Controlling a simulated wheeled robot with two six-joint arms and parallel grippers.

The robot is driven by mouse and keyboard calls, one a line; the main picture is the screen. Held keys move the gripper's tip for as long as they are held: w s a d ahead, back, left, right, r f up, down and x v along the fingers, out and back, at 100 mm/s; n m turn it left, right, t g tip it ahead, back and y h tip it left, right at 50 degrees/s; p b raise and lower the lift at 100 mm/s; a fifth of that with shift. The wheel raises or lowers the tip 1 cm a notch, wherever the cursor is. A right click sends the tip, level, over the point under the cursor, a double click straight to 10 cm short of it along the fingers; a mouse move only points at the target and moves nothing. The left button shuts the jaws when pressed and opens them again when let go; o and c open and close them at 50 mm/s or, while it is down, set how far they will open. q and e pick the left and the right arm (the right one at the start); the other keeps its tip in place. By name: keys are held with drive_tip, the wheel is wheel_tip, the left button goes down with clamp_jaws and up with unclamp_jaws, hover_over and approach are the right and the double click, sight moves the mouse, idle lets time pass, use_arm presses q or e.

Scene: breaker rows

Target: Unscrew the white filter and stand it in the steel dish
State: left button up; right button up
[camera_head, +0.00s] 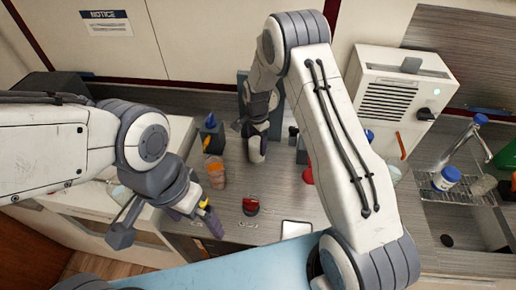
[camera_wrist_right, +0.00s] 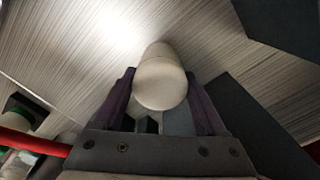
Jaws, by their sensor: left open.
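The white filter (camera_head: 257,149) is a pale cylinder below my right gripper (camera_head: 258,128), near the back of the counter in the head view. In the right wrist view the filter (camera_wrist_right: 160,82) sits between the two purple fingers of my right gripper (camera_wrist_right: 160,95), with both fingers against its sides. Whether it is still joined to a mount is hidden. My left gripper (camera_head: 163,222) is open and empty at the counter's front left, its fingers wide apart. I cannot pick out the steel dish for certain.
An orange-topped jar (camera_head: 216,173), a red and black round item (camera_head: 250,206) and a white square item (camera_head: 297,229) lie on the counter. A white machine (camera_head: 398,95) stands back right, beside a sink rack (camera_head: 463,188) with a blue-lidded jar (camera_head: 446,178).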

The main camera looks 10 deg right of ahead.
drive_tip(key=n, duration=0.4)
drive_tip(key=shift+n, duration=0.3)
drive_tip(key=n, duration=0.4)
drive_tip(key=shift+n, duration=0.3)
drive_tip(key=n, duration=0.8)
drive_tip(key=o, duration=1.2)
drive_tip(key=shift+c, duration=0.2)
